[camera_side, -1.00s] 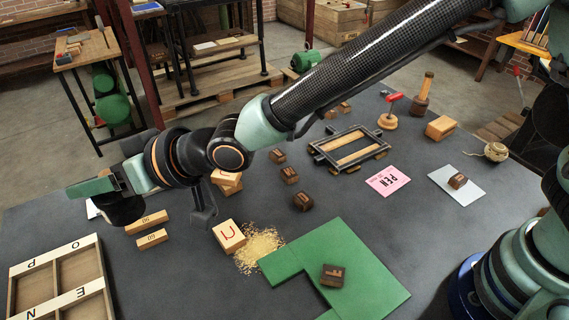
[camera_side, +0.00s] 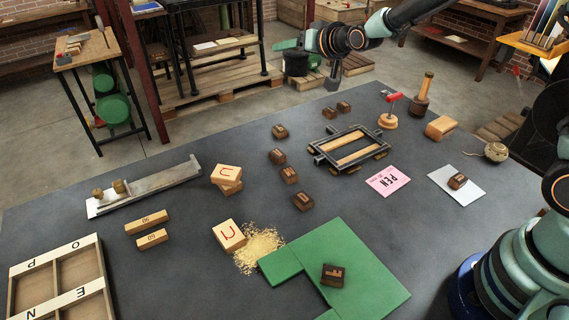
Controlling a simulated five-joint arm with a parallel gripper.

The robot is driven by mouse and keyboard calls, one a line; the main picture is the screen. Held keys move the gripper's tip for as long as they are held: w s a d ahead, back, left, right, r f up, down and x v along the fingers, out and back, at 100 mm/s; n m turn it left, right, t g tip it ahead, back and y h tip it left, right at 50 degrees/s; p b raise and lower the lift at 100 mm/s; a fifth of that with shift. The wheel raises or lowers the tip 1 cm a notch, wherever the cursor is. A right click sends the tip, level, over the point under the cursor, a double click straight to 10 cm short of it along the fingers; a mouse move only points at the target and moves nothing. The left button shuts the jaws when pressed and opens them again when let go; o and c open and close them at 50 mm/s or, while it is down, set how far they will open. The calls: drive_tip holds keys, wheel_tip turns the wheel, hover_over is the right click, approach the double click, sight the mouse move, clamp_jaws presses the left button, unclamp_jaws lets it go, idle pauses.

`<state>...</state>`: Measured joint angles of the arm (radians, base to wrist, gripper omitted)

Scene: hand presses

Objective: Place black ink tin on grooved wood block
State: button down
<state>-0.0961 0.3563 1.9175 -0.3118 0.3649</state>
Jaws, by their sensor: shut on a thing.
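My gripper (camera_side: 288,46) is at the top centre, shut on the black ink tin (camera_side: 296,65). The tin is a short dark cylinder, held upright in the air. In the picture it lies above the far table edge, against the floor and pallets. A plain pale wood block (camera_side: 440,128) stands at the right rear of the table, well to the right of and below the tin. It seems to have a line along it, but the groove is too small to tell for sure. Nothing lies on its top.
A dark metal frame (camera_side: 318,160) lies left of the block. Several dark type blocks dot the middle. A green mat (camera_side: 365,265) lies in front.

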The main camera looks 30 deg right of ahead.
drive_tip(key=s+d+m+h, duration=0.1)
drive_tip(key=d+m+h, duration=0.2)
drive_tip(key=d, duration=1.1)
drive_tip(key=m+g+h, duration=0.4)
drive_tip(key=m+h, duration=0.3)
hover_over(445, 118)
wheel_tip(445, 118, down, 14)
drive_tip(key=shift+r, duration=0.15)
drive_tip(key=shift+f, duration=2.15)
drive_tip(key=shift+c, duration=1.2)
unclamp_jaws()
drive_tip(key=shift+f, duration=0.15)
